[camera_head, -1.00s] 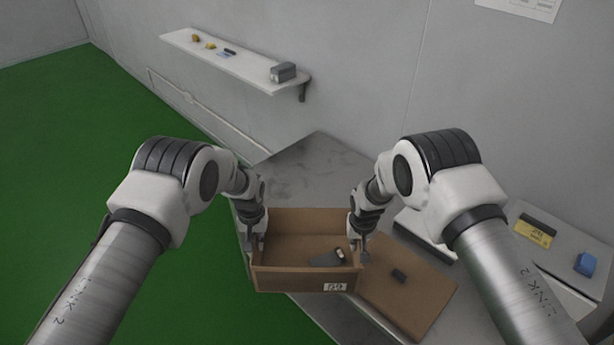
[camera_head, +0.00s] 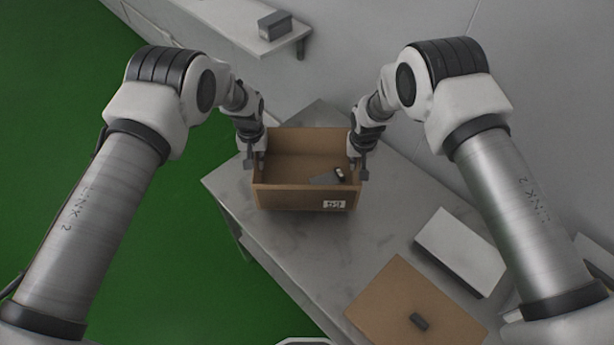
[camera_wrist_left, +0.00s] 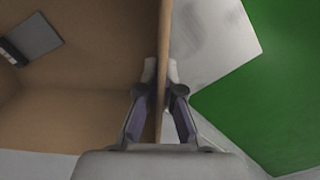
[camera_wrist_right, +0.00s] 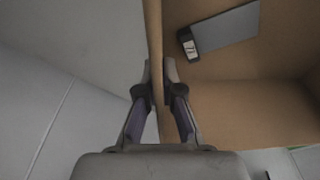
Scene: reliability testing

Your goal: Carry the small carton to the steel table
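The small carton (camera_head: 305,197) is an open brown box with a white label on its near wall. A flat grey item with a dark end (camera_head: 327,177) lies inside. My left gripper (camera_head: 254,170) is shut on the carton's left wall, and the wall also shows between its fingers in the left wrist view (camera_wrist_left: 164,40). My right gripper (camera_head: 361,170) is shut on the right wall, seen in the right wrist view (camera_wrist_right: 153,35). The carton is level over the grey steel table (camera_head: 285,245). I cannot tell whether its bottom touches the top.
A brown board (camera_head: 385,310) with a small dark piece (camera_head: 419,321) lies at the lower right. A white box (camera_head: 460,250) is beside it. A wall shelf (camera_head: 225,22) with a grey box (camera_head: 275,24) is behind. The table top in front of the carton is bare.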

